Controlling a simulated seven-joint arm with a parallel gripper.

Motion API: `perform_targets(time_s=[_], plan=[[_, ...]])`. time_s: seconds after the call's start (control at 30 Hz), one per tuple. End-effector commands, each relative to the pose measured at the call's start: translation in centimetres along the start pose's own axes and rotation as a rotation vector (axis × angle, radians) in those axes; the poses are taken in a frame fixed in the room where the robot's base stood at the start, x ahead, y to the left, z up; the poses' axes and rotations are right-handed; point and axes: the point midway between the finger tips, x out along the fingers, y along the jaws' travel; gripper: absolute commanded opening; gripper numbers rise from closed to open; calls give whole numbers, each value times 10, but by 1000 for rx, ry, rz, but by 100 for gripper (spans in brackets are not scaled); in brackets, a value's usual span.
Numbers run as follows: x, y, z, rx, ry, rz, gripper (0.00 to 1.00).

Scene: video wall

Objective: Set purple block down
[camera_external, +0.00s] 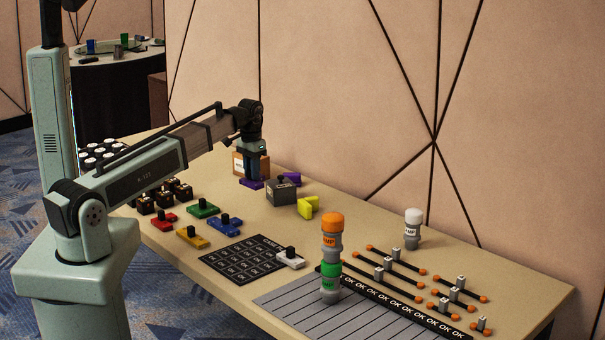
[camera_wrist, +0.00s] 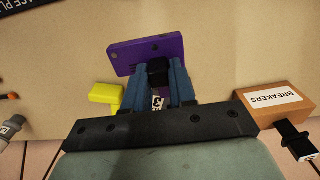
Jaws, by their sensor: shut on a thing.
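My gripper (camera_external: 254,172) points down at the far side of the table, beside the breakers box. It is shut on the purple block (camera_external: 250,184). In the wrist view the purple block (camera_wrist: 148,50) lies beyond the blue fingers (camera_wrist: 158,75), which close on its black knob. The block is low, at or just above the table top; I cannot tell whether it touches. A second purple piece (camera_external: 292,178) lies to the right, behind a dark grey box with a knob (camera_external: 284,190).
The orange-brown breakers box (camera_external: 238,163) stands close by the gripper and also shows in the wrist view (camera_wrist: 275,104). A yellow block (camera_external: 307,208) lies to the right. Red (camera_external: 163,220), green (camera_external: 203,208), blue (camera_external: 225,225) and amber (camera_external: 192,237) knobbed blocks lie nearer. A wall rises behind the table.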

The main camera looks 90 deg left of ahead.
Motion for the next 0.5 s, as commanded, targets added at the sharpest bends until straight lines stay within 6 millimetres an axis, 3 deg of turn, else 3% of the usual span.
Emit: perform_targets(time_s=[0.3, 0.47, 0.5], plan=[[-1, -88, 4, -129, -1, 0, 0], [-2, -122, -3, -135, -1, 0, 0], [-3, -121, -8, -101, 0, 1, 0]])
